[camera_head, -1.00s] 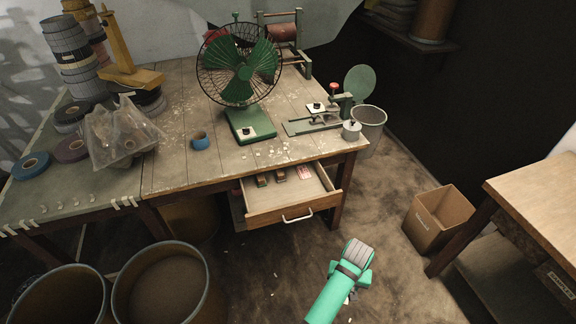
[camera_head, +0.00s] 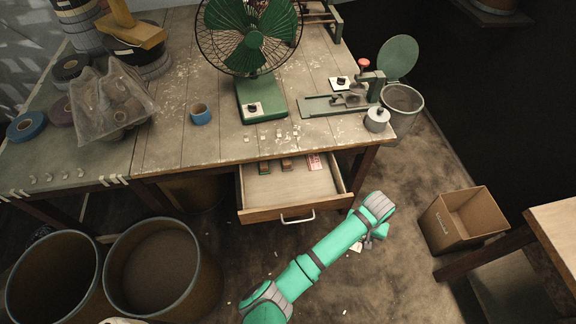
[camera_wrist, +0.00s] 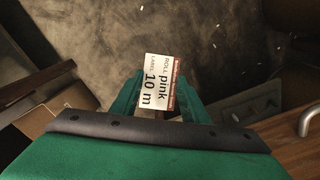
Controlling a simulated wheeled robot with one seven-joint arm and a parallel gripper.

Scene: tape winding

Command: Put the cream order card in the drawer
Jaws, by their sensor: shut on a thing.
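The cream order card (camera_wrist: 158,82), printed "ROLL LABEL pink 10 m" with a dark red strip, is pinched in my gripper (camera_wrist: 158,105) in the wrist view. In the head view my gripper (camera_head: 370,240) hangs low, right of the drawer and apart from it; a pale bit of the card (camera_head: 357,247) shows beside it. The drawer (camera_head: 305,185) under the workbench is pulled open, with its metal handle (camera_head: 297,217) at the front. Inside, at the back, lie small dark blocks (camera_head: 276,165) and a red-and-white card (camera_head: 314,162). The drawer front also shows in the wrist view (camera_wrist: 285,148).
A cardboard box (camera_head: 462,218) stands on the floor at right, near another table (camera_head: 555,225). Large bins (camera_head: 160,270) stand at lower left.

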